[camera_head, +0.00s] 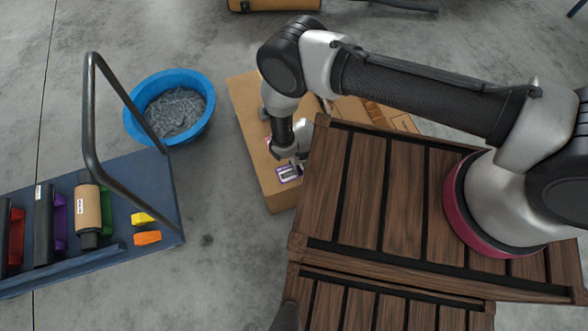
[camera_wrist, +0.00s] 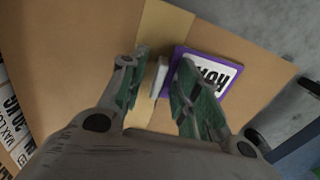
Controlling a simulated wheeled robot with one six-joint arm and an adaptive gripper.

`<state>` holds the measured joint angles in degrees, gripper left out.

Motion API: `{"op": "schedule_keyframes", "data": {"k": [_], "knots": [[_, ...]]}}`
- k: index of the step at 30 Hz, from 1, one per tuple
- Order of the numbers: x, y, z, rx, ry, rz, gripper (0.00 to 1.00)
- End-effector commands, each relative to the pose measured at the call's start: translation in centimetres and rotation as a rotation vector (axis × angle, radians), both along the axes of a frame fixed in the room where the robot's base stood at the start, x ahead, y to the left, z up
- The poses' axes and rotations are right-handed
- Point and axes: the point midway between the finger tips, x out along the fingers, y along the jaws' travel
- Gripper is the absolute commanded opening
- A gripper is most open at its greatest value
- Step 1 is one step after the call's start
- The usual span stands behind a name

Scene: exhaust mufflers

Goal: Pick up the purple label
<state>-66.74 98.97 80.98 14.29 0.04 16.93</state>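The purple label (camera_head: 288,173), a purple-edged square with a white printed face, lies on the cardboard box (camera_head: 254,142). In the wrist view the label (camera_wrist: 218,70) is right of centre, with its lower left part hidden behind the right finger. My gripper (camera_wrist: 163,62) is open, its two green-padded fingers apart over the box. A small pale upright piece shows between them; I cannot tell what it is. In the head view my gripper (camera_head: 298,160) is just above and beside the label. I cannot tell whether a finger touches it.
The wooden slatted platform (camera_head: 366,190) carrying my arm stands right beside the box. A blue cart (camera_head: 150,190) with a black handle holds cylinders and coloured blocks at the left. A blue tub (camera_head: 193,80) of grey metal pieces stands behind it. Bare concrete lies between cart and box.

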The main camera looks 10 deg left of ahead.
Motion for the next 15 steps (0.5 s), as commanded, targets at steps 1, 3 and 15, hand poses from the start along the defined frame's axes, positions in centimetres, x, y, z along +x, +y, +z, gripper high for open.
{"op": "schedule_keyframes", "data": {"k": [1, 3, 15], "knots": [[0.00, 0.00, 0.01, 0.000, 0.000, 0.000, 0.21], [0.00, 0.00, 0.02, 0.000, 0.000, 0.000, 0.12], [0.01, 0.01, 0.06, 0.000, 0.000, 0.000, 0.03]]}}
